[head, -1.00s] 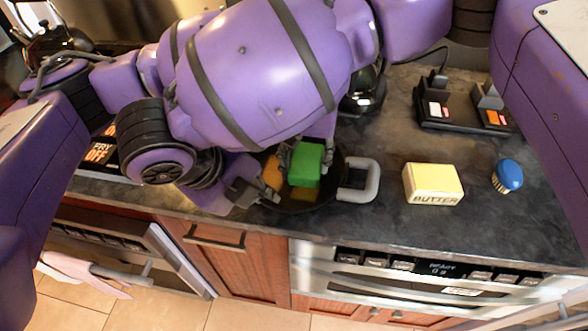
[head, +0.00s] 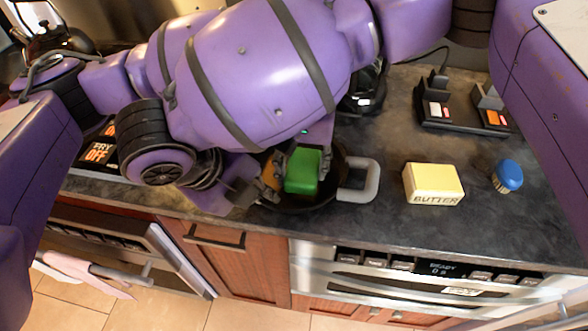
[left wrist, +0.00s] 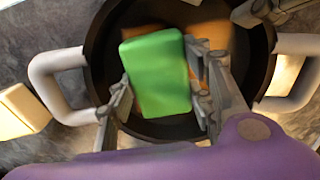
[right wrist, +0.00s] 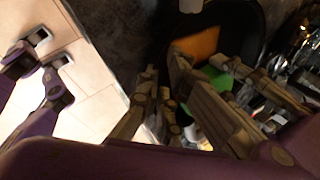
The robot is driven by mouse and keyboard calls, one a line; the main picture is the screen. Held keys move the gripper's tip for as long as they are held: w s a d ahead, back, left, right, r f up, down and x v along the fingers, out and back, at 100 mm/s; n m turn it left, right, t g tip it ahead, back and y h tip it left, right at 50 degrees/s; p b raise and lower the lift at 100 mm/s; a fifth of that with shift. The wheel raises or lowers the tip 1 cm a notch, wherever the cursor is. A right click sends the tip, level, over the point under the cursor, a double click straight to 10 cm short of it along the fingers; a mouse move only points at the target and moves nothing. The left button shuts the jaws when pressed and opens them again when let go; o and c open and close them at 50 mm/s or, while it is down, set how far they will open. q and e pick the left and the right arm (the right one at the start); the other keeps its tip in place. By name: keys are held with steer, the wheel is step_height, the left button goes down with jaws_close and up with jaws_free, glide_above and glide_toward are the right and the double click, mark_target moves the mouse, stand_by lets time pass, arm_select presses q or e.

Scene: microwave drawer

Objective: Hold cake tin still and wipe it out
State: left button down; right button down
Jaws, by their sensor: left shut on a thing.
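The dark round cake tin (head: 300,207) stands on the counter, with a pale handle (head: 359,180) on its right; both handles show in the left wrist view. My left gripper (left wrist: 160,108) is shut on a green sponge (head: 304,172), one finger on each side, inside the tin. Orange-brown patches (left wrist: 215,45) show in the tin beside and behind the sponge. My right gripper (head: 256,194) is at the tin's left side, near the rim. The right wrist view shows its fingers close to the tin, but their hold on it is unclear. My arms hide the tin's back.
A butter block (head: 433,185) and a blue-topped brush (head: 507,176) stand right of the tin. A black device (head: 462,105) with switches lies behind them. A dark kettle (head: 364,92) is behind the tin. The counter's front edge is close to the tin.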

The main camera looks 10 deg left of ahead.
arm_select(q)
steer(key=shift+s, duration=0.3)
steer(key=shift+s+f, duration=0.1)
steer(key=shift+f, duration=0.4)
steer(key=shift+a, duration=0.1)
stand_by(0.3)
